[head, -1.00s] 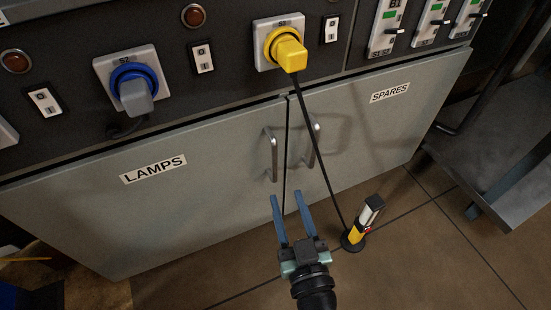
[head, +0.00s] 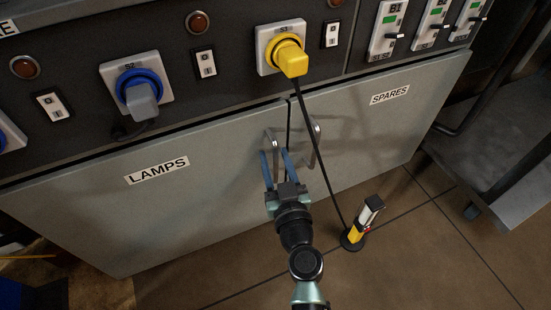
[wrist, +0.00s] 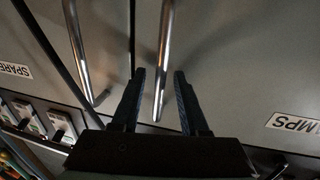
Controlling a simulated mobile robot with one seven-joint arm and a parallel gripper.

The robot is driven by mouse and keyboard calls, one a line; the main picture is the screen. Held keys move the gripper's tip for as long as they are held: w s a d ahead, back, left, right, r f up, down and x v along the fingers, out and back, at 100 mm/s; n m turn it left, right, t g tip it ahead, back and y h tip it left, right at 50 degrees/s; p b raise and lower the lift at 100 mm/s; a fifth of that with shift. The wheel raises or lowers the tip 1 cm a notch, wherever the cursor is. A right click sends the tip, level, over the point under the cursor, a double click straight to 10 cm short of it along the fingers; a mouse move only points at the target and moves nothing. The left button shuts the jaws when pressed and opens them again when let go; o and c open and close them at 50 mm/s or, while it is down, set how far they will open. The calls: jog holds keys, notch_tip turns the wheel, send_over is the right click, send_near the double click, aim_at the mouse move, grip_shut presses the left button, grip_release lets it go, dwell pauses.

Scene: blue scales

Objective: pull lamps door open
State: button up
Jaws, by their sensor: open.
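The lamps door (head: 190,200) is a grey panel with a LAMPS label (head: 157,170), and it looks shut. Its metal bar handle (head: 271,143) stands upright near its right edge. My gripper (head: 275,166) is open at this handle, its blue fingers reaching up to either side of the bar. In the wrist view the lamps handle (wrist: 164,60) runs down between the two open fingertips (wrist: 163,72). I cannot tell whether either finger touches it.
The spares door (head: 365,125) is on the right, its handle (head: 314,145) close beside my gripper. A black cable hangs from the yellow plug (head: 290,58) down to a small yellow-and-black device (head: 360,225) on the floor. A dark cart (head: 500,150) stands at right.

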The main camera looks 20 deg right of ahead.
grip_shut()
dwell(1.3)
